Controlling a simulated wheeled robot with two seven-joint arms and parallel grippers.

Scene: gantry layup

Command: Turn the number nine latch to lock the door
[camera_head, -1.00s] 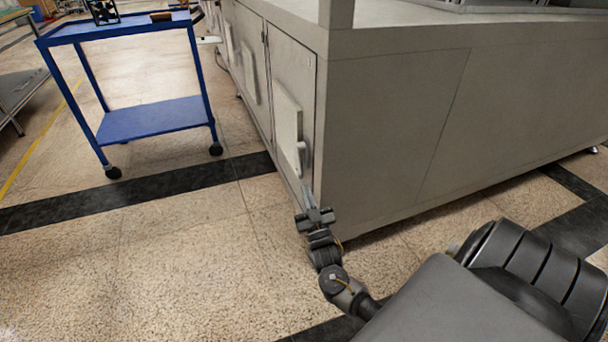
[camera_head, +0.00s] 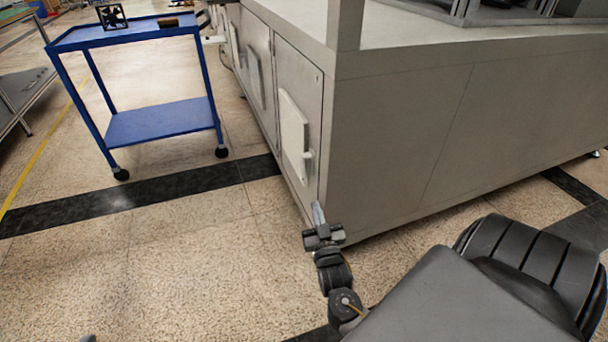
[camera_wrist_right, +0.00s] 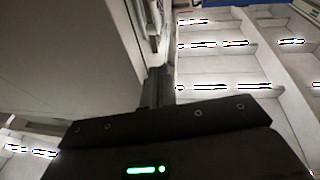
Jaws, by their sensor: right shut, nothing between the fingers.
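The nearest grey cabinet door (camera_head: 297,75) appears closed, or nearly so, in the head view. A pale raised panel (camera_head: 293,128) is on it, with a small white latch (camera_head: 308,155) at the panel's right edge. No number is legible on it. My right gripper (camera_head: 318,211) is below the latch, close to the cabinet's corner, with a visible gap between them. Its fingers are shut and empty. In the right wrist view the shut fingers (camera_wrist_right: 158,87) point along the cabinet front. Pale fittings show beyond the fingertips, unclear in detail. My left gripper is not identifiable.
The cabinet's broad side (camera_head: 420,130) lies close to the right of my right gripper. A blue trolley (camera_head: 160,118) stands at the left, with a few items on its top shelf. The speckled floor (camera_head: 170,270) between is clear.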

